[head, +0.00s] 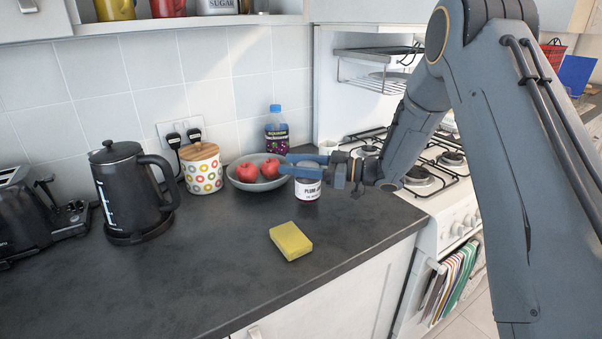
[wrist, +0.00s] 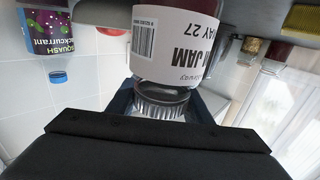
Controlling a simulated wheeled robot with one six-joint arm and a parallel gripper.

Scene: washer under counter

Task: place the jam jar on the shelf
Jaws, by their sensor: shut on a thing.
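The jam jar (head: 308,189) has a white label with "PLUM JAM" lettering and dark contents. It is upright at the counter's right part, in front of the fruit bowl. My gripper (head: 291,165) is shut on its upper part from the right side. In the wrist view, which is upside down, the jar (wrist: 178,45) has its silvery lid end between my fingers. I cannot tell whether its base touches the counter. The shelf (head: 215,21) runs along the wall at the top left, with mugs and a sugar tin on it.
A bowl (head: 238,184) of red apples, a squash bottle (head: 277,138) and a dotted canister (head: 203,172) stand close behind and left of the jar. A yellow sponge (head: 290,241) lies in front. A kettle (head: 128,195) and toaster (head: 35,222) stand left. A gas hob (head: 425,178) is right.

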